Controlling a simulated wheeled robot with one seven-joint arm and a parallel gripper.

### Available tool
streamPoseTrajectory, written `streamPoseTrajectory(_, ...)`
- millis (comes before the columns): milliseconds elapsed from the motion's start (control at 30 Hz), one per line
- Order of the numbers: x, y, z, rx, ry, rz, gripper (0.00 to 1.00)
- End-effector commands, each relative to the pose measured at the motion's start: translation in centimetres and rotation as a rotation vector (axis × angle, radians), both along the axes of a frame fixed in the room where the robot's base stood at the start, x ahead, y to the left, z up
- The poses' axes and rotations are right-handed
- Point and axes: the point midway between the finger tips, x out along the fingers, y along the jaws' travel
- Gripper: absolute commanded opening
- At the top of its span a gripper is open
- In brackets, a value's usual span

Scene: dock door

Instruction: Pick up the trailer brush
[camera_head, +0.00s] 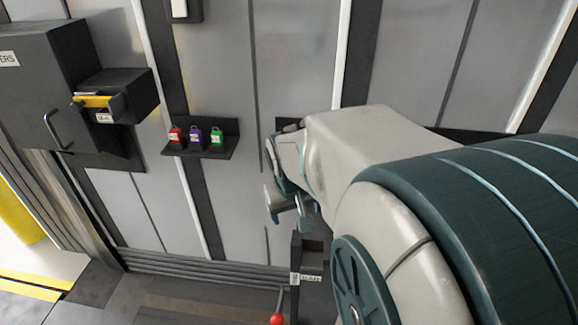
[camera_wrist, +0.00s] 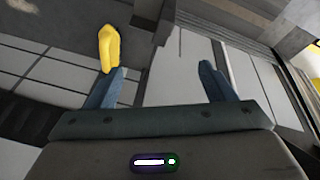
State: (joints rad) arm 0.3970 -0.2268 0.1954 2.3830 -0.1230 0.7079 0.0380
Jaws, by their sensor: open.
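My gripper (camera_head: 288,212) is in front of the grey panelled wall, seen past my arm in the head view. In the wrist view its two blue fingers (camera_wrist: 162,72) are spread wide with nothing between them. A rounded yellow object (camera_wrist: 108,47) shows just beyond the left fingertip. It may be part of the trailer brush, but its shape is too small to tell. No brush can be made out clearly in the head view, where my arm hides much of the wall and floor.
A ledge (camera_head: 228,150) holds red, purple and green padlocks. Left of it are a dark cabinet (camera_head: 40,85) and a small box (camera_head: 135,92) with a yellow item. Below my gripper stand a dark labelled holder (camera_head: 296,262) and a red knob (camera_head: 277,319).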

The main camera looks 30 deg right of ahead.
Motion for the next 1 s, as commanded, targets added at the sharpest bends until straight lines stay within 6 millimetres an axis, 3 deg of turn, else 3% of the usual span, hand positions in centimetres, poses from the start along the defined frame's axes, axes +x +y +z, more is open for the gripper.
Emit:
streamPoseTrajectory(33,1.0,-1.8,-1.0,-0.006,0.007,-0.033,0.76)
streamPoseTrajectory(300,5.3,-10.4,-5.5,0.006,-0.025,-0.142,0.76)
streamPoseTrajectory(533,7.1,-17.0,-9.1,0.058,-0.097,-0.222,0.76)
streamPoseTrajectory(700,7.5,-19.8,-10.4,0.085,-0.141,-0.258,0.76)
streamPoseTrajectory(867,7.9,-20.6,-11.5,0.094,-0.157,-0.268,0.76)
streamPoseTrajectory(1000,8.8,-20.9,-14.1,0.095,-0.156,-0.265,0.76)
